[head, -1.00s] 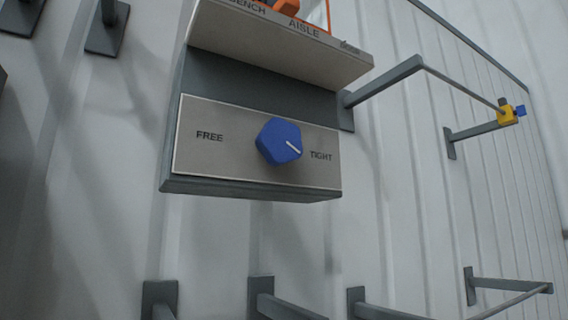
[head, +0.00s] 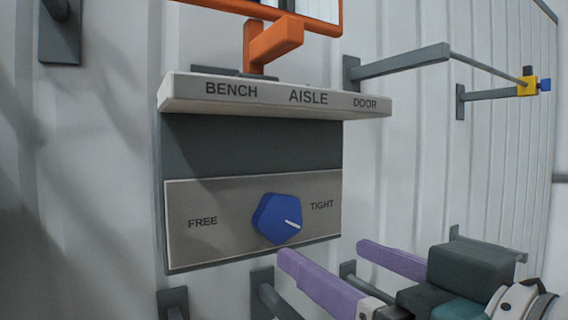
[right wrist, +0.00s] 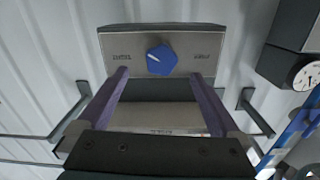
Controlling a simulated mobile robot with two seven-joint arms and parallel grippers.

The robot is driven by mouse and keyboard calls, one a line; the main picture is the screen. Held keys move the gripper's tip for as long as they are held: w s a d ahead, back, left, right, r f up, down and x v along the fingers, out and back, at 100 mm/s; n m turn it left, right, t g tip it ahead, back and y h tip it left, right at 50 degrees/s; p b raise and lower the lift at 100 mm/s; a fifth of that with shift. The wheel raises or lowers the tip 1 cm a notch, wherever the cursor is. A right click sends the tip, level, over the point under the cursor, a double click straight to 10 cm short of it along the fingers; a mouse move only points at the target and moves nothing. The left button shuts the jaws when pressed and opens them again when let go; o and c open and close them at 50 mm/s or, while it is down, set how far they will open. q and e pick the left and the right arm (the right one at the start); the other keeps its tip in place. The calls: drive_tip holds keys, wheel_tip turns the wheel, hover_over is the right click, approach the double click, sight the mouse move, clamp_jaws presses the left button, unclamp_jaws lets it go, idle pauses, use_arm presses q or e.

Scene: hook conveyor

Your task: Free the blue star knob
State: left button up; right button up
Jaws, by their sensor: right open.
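The blue star knob (head: 277,218) sits on a grey plate (head: 190,245) between the labels FREE at left and TIGHT at right. Its white pointer line is on the TIGHT side, angled slightly downward. My right gripper (head: 323,250) has purple fingers and is open and empty, below and to the right of the knob, not touching it. In the right wrist view the knob (right wrist: 160,60) appears upside down, just beyond and between the two spread fingertips (right wrist: 159,75). My left gripper is not in view.
A shelf (head: 270,105) labelled BENCH, AISLE and DOOR juts out above the knob, with an orange bracket (head: 272,42) on it. Grey hook arms (head: 405,66) stick out at right and below. A dial gauge (right wrist: 305,76) is at right in the wrist view.

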sight(281, 223)
drive_tip(key=x, duration=0.3)
drive_tip(key=p+x, duration=0.1)
drive_tip(key=x, duration=0.1)
drive_tip(key=p+x, duration=0.1)
drive_tip(key=x, duration=0.2)
drive_tip(key=shift+w+a+r, duration=0.15)
drive_tip(key=shift+a+r, duration=0.15)
drive_tip(key=shift+r, duration=0.1)
drive_tip(key=shift+p+x, duration=0.35)
drive_tip(key=shift+x, duration=0.4)
drive_tip(key=c, duration=1.3)
drive_tip(key=shift+o, duration=0.2)
